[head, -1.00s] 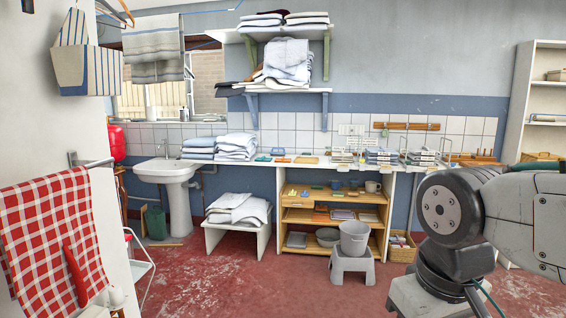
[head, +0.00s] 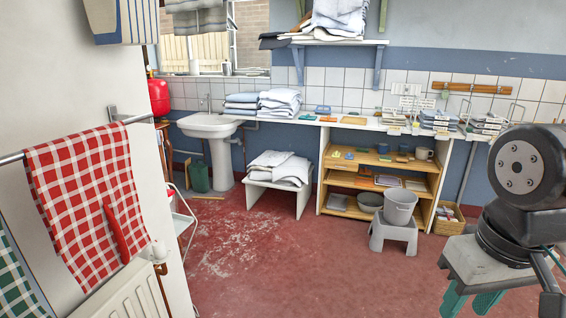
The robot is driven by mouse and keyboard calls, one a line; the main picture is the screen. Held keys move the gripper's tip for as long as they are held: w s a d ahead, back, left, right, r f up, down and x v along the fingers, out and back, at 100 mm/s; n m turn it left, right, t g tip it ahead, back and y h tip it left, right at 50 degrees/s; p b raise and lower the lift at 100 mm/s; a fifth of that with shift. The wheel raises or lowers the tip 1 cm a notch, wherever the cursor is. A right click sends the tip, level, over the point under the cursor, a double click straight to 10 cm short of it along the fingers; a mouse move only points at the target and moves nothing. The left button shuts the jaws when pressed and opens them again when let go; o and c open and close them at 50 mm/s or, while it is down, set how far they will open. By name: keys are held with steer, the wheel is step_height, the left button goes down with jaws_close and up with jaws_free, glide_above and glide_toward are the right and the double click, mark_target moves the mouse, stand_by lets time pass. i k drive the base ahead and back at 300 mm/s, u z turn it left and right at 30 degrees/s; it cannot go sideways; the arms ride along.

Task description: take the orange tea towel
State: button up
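I cannot pick out an orange tea towel for certain. A small flat orange piece (head: 328,119) lies on the white counter, and another orange patch (head: 365,172) shows on the wooden shelf unit below; both are too small to tell what they are. A red-and-white checked towel (head: 85,195) hangs over a rail at the left, with a plain red strip lying against it. A green checked towel (head: 20,275) shows partly at the lower left edge.
The white counter (head: 300,119) runs along the back wall, with folded linen and small stacks. Below it are a low white bench (head: 262,187), the wooden shelf unit (head: 375,158) and a grey stool with a bucket (head: 399,208). The red floor (head: 290,265) in front is clear.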

mark_target(328, 118)
steer(key=z, duration=0.15)
steer(key=i, duration=3.95)
steer(key=u, duration=0.3)
steer(key=i, duration=1.6)
steer(key=u, duration=0.15)
